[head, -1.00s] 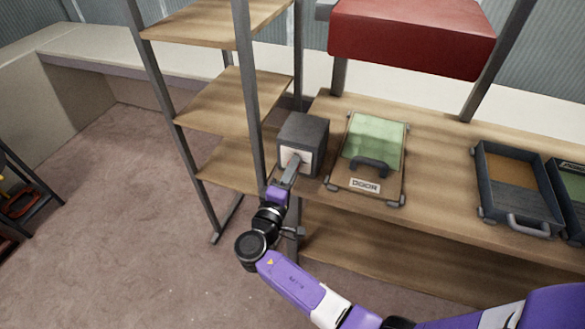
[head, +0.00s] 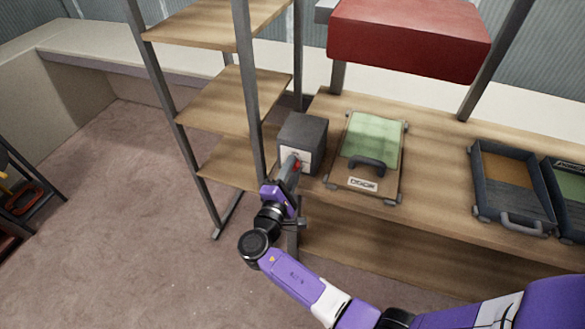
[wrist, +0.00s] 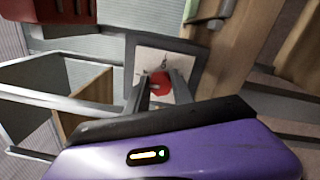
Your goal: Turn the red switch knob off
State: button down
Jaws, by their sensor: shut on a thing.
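The red switch knob (wrist: 161,82) sits on a pale plate (wrist: 150,60) on the front of a dark grey box (head: 305,131). The box stands at the left end of the wooden bench. In the head view only a bit of the red knob (head: 298,164) shows past my fingers. My gripper (wrist: 161,88) is shut on the knob, with one finger on each side of it in the wrist view. In the head view my gripper (head: 291,168) reaches the box from the front. The fingers hide part of the knob, and I cannot read its setting.
A shelf rack with a grey post (head: 247,90) stands close left of the box. A board marked DOOR with a handle (head: 367,165) lies right of it. Dark trays (head: 512,187) are farther right. A red box (head: 408,38) hangs above the bench.

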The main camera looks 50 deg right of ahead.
jog(key=shift+f, duration=0.1)
jog(key=c, duration=1.1)
grip_release()
jog(key=shift+a, duration=0.15)
jog(key=b+v, duration=0.1)
jog(key=v, duration=0.6)
jog(key=shift+a, duration=0.3)
jog(key=shift+s, duration=0.1)
